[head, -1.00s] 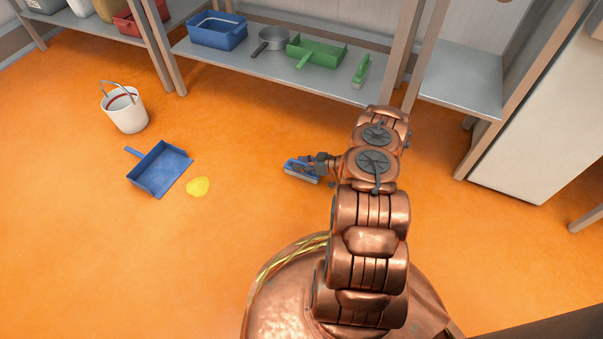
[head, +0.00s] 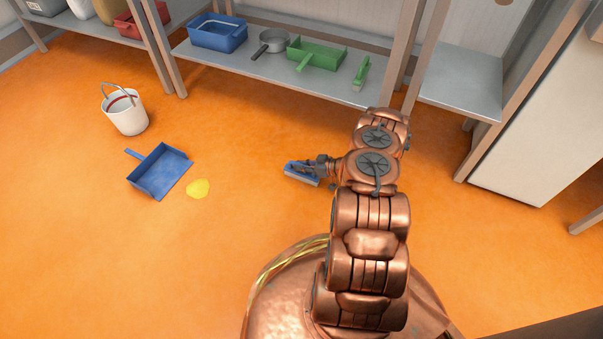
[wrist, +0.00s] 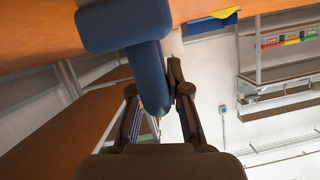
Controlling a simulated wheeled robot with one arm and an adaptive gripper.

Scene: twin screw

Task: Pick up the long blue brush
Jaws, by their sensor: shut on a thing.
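The long blue brush (head: 300,175) is at my gripper (head: 320,168), left of my arm in the head view. In the wrist view the brush (wrist: 125,25) shows its broad head at the top and its darker blue handle running down between the fingers. My gripper (wrist: 153,85) is shut on that handle, with a finger on either side. The brush is low, at or near the floor; I cannot tell whether it touches it. The bristles are mostly hidden.
A blue dustpan (head: 160,171) and a yellow patch (head: 198,188) lie on the orange floor to the left. A white bucket (head: 125,112) stands behind them. A shelf (head: 300,76) at the back holds a blue bin, a pan, a green dustpan and green brush.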

